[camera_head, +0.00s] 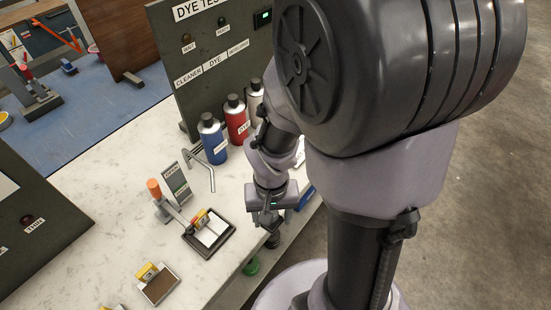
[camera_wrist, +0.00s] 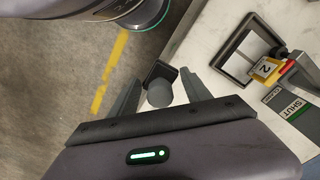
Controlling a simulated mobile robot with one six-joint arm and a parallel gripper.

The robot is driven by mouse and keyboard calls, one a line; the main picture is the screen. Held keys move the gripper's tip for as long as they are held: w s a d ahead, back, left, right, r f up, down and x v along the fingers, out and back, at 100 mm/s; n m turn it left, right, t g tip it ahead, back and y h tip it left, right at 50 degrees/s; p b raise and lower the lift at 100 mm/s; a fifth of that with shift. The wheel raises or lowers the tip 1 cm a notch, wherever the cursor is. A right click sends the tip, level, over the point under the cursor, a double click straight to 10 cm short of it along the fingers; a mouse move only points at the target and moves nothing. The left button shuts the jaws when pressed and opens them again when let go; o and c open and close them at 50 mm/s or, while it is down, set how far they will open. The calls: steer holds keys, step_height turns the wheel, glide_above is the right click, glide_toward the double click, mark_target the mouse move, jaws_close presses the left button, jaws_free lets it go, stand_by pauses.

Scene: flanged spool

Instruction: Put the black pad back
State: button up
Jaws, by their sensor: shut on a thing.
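My gripper (camera_head: 268,220) is near the bench's front edge, to the right of a black-framed tray (camera_head: 228,228) with a white inside. In the wrist view my gripper (camera_wrist: 164,84) is shut on the black pad (camera_wrist: 158,69), with its round grey knob (camera_wrist: 160,94) between the fingers. In the head view the pad (camera_head: 273,241) shows as a small dark shape below the fingers. The tray (camera_wrist: 223,61) is also at the upper right of the wrist view, apart from the pad. A yellow tag marked 2 (camera_wrist: 265,68) is at its edge.
An orange-handled lever (camera_head: 154,188) and a small sign (camera_head: 175,184) stand behind the tray. Blue (camera_head: 211,138), red (camera_head: 237,120) and grey (camera_head: 255,101) bottles stand farther back. A brown-topped tray (camera_head: 160,287) lies at the front left. Bare bench lies left of the lever.

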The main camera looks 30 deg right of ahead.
steer(key=w+d+b, duration=0.1)
steer(key=w+d, duration=0.1)
steer(key=w, duration=0.2)
steer(key=w+d+f, duration=0.1)
steer(key=w+d, duration=0.1)
steer(key=w, duration=0.2)
steer(key=w+d+b, duration=0.1)
steer(key=w+d, duration=0.1)
steer(key=w, duration=0.3)
steer(key=shift+d+f+b, duration=0.25)
steer(key=shift+d+b, duration=0.1)
steer(key=shift+d, duration=0.05)
steer(key=f+b, duration=0.1)
steer(key=f, duration=0.1)
steer(key=f+b, duration=0.1)
steer(key=shift+w+d+f, duration=0.1)
steer(key=shift+w+f, duration=0.1)
steer(key=shift+f, duration=0.2)
steer(key=shift+r, duration=0.15)
steer(key=o, duration=1.5)
steer(key=shift+c, duration=0.2)
